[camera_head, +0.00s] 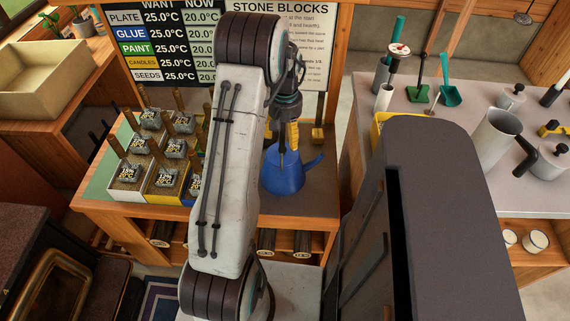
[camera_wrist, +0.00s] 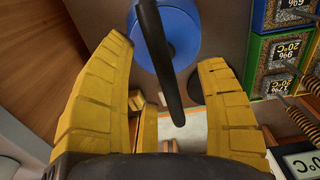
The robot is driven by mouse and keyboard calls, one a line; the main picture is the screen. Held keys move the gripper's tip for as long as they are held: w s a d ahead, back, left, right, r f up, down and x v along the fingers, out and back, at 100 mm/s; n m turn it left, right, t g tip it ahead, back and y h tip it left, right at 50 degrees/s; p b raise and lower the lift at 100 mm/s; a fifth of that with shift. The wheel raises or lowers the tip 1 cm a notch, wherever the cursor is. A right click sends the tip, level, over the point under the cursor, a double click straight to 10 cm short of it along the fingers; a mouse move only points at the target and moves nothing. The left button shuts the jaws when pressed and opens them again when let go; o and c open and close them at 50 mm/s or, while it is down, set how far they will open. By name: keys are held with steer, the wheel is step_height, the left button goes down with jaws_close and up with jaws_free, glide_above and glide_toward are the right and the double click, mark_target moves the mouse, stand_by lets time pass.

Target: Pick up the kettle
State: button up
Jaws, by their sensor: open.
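The blue kettle (camera_head: 285,176) stands on the wooden bench, its spout pointing right; my arm hides part of it on the left. In the wrist view its round blue body (camera_wrist: 181,40) is at the top. Its dark handle (camera_wrist: 163,70) runs down between my two yellow fingers. My gripper (camera_head: 290,138) is over the kettle in the head view. In the wrist view my gripper (camera_wrist: 166,54) is open, with visible gaps between the handle and both fingers. How deep the handle sits between the fingers is hard to tell.
Several labelled stone blocks with handles stand in colored trays (camera_head: 128,193) left of the kettle. A board of temperatures (camera_head: 163,45) stands behind. A grey counter (camera_head: 472,165) with a tall grey jug (camera_head: 492,140) and pots is at the right. Bare bench shows around the kettle.

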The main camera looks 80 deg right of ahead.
steer(key=shift+f, duration=0.25)
stand_by(0.5)
steer(key=shift+c, duration=0.3)
jaws_close()
steer(key=shift+d+r, duration=0.1)
steer(key=shift+r, duration=0.1)
stand_by(0.3)
